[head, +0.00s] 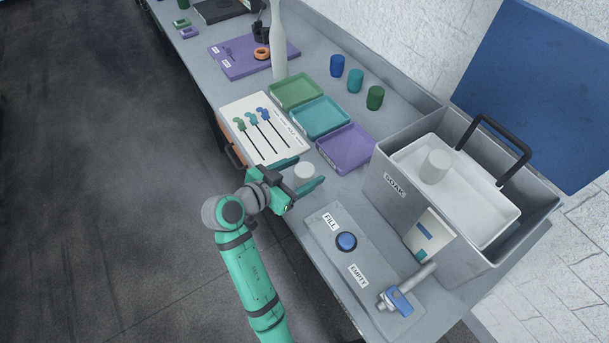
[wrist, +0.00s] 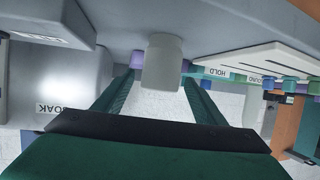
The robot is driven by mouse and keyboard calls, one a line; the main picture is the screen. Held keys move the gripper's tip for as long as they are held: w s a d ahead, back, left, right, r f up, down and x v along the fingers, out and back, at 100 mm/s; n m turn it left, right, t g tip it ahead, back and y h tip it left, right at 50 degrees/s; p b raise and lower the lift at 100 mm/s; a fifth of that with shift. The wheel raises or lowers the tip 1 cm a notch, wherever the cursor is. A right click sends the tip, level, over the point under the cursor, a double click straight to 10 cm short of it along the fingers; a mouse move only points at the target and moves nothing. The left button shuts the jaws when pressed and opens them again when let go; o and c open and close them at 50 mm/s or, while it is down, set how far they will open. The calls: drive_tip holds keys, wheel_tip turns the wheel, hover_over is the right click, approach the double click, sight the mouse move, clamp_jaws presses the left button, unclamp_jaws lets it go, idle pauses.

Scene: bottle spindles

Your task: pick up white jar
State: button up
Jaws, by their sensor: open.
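A small white jar (head: 304,170) stands on the grey bench in front of the purple tray. My gripper (head: 310,171) is open, with one green finger on each side of this jar. In the wrist view the jar (wrist: 163,62) shows between the fingertips, with a gap visible on each side. The wrist picture appears upside down. A second white jar-like cylinder (head: 435,166) sits in the white inner tray of the soak bin, well to the right of my gripper.
The grey soak bin (head: 388,194) with a black handle stands at right. A panel with a blue button (head: 346,241) and a valve lies in front. Green, teal and purple (head: 345,149) trays and a white board (head: 262,130) with spindles lie nearby. A tall pale bottle (head: 279,45) stands farther back.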

drive_tip(key=shift+x, duration=2.35)
drive_tip(key=c, duration=1.3)
